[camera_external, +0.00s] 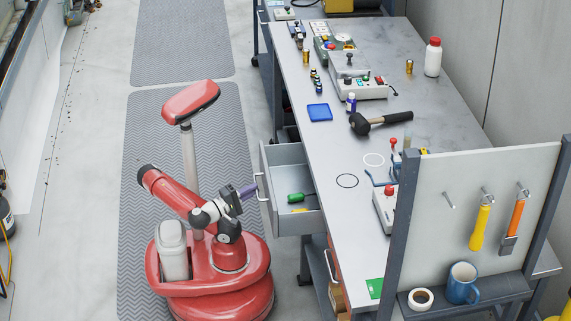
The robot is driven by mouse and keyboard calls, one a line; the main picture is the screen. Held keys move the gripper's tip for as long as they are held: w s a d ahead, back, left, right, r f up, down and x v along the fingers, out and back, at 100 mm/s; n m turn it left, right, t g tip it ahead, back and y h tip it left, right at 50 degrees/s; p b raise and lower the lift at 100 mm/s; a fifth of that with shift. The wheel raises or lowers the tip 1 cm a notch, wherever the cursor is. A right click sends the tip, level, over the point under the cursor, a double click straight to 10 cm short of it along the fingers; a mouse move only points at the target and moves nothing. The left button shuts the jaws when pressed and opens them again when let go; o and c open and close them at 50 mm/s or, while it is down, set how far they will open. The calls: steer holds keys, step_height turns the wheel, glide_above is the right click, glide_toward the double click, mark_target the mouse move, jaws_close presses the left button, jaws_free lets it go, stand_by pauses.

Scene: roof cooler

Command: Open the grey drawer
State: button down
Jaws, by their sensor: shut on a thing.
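The grey drawer (291,223) is under the workbench on its left side and stands pulled out. A green-handled tool (297,198) and a small yellow item lie inside it. The drawer's handle (262,185) is on its front face, towards my arm. My gripper (256,181) is at this handle, shut on it. The fingertips are small in this view and their exact grip is hard to make out.
The workbench top (335,150) carries a black mallet (372,122), a blue tray (319,112), a white bottle with red cap (433,58) and control boxes. A tool panel (460,200) stands at the front right. The matted floor (180,50) behind my base is clear.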

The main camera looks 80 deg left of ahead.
steer(key=s, duration=0.9)
steer(key=shift+s+f, duration=0.1)
steer(key=c, duration=1.5)
jaws_free()
steer(key=v, duration=0.7)
steer(key=shift+s+d, duration=0.2)
steer(key=shift+s, duration=0.2)
